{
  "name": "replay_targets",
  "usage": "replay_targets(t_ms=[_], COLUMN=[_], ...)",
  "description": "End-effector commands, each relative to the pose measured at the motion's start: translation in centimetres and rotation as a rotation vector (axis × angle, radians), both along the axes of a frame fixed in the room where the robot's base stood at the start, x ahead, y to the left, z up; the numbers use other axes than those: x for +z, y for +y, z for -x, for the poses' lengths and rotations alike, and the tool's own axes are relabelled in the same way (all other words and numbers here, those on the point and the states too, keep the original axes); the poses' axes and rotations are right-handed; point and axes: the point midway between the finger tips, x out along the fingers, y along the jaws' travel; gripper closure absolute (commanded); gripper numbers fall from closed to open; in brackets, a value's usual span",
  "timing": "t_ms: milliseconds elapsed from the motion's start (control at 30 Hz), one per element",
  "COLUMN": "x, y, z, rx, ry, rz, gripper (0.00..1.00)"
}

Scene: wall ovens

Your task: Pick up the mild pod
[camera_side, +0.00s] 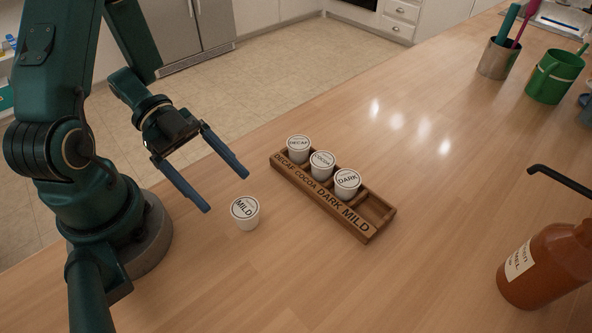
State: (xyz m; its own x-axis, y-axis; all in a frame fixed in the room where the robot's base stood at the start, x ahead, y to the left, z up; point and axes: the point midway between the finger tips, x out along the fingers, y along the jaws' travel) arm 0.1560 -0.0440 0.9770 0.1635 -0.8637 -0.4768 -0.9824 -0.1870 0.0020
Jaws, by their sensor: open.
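The mild pod (246,213) is a small white cup with a lid marked MILD. It stands upright on the wooden counter, left of a wooden rack (324,200). My gripper (226,192) has two blue fingers spread apart, with nothing between them. It is above and to the left of the mild pod and does not touch it. The rack holds the decaf pod (299,149), the cocoa pod (322,165) and the dark pod (347,184) in a row. The rack's slot at the MILD label is empty.
An orange-brown bottle (545,265) with a black spout stands at the right. The counter around the mild pod and in front of the rack is clear.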

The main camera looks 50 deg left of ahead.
Motion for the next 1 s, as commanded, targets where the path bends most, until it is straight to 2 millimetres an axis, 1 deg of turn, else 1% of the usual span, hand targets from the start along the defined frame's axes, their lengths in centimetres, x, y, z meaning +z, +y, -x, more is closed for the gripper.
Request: replay_targets(t_ms=[67,200,400,533,767,800,867,900,967,1000], x=[-0.2,-1.1,-2.1,-2.4,-2.4,-2.4,-2.4,-2.4,-2.4,-2.4], y=[-0.4,-1.9,-3.7,-4.2,-4.2,-4.2,-4.2,-4.2,-4.2,-4.2], z=[-0.1,-0.3,-0.8,-0.9,-0.9,-0.9,-0.9,-0.9,-0.9,-0.9], rx=[0.008,0.003,0.005,0.007,0.008,0.008,0.008,0.008,0.008,0.008], ry=[0.002,0.005,0.001,0.001,-0.001,-0.001,-0.001,-0.001,-0.001,-0.001], rz=[0.003,0.004,0.001,-0.002,-0.003,-0.003,-0.003,-0.003,-0.003,-0.003], gripper=[0.11,0.11,0.11,0.11,0.11,0.19,0.42,0.57,0.8,0.95])
